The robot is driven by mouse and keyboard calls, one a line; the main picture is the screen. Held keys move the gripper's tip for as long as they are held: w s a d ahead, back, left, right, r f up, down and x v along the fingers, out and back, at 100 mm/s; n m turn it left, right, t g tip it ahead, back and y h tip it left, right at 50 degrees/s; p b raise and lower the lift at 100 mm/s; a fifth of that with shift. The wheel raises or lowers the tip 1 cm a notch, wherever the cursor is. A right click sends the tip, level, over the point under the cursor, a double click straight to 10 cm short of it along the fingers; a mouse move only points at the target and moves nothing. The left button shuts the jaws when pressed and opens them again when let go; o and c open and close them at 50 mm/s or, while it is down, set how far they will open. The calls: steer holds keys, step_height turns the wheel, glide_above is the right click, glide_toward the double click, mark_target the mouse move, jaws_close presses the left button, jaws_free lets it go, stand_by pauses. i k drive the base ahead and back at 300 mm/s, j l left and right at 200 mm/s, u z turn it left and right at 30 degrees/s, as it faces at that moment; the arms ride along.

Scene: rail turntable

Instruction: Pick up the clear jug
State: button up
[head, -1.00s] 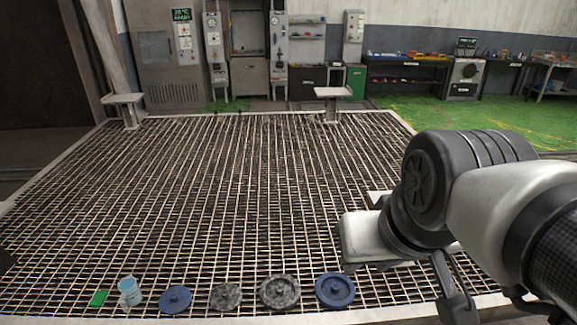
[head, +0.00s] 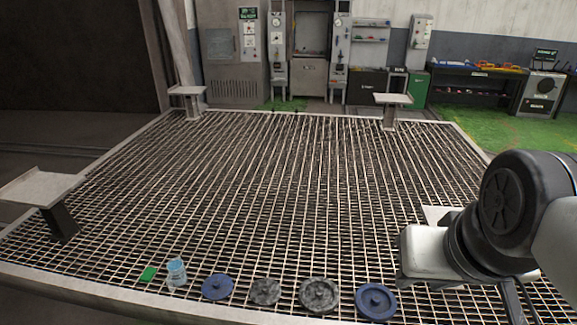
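A clear, light-blue jug (head: 177,272) stands upright on the metal grating (head: 290,190) near its front edge, left of centre in the head view.
To the right of the jug lie a blue disc (head: 217,287), two grey discs (head: 265,291) (head: 319,295) and another blue disc (head: 375,301). A small raised plate (head: 40,188) stands at the left edge. The grating behind the row is clear.

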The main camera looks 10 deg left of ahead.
mark_target(178, 275)
steer(key=u, duration=1.5)
steer(key=z, duration=0.3)
steer(key=i+j+z, duration=0.1)
steer(key=z, duration=0.3)
steer(key=i+j+z, duration=0.1)
steer(key=j+z, duration=0.5)
steer(key=z, duration=0.2)
steer(key=i, duration=0.05)
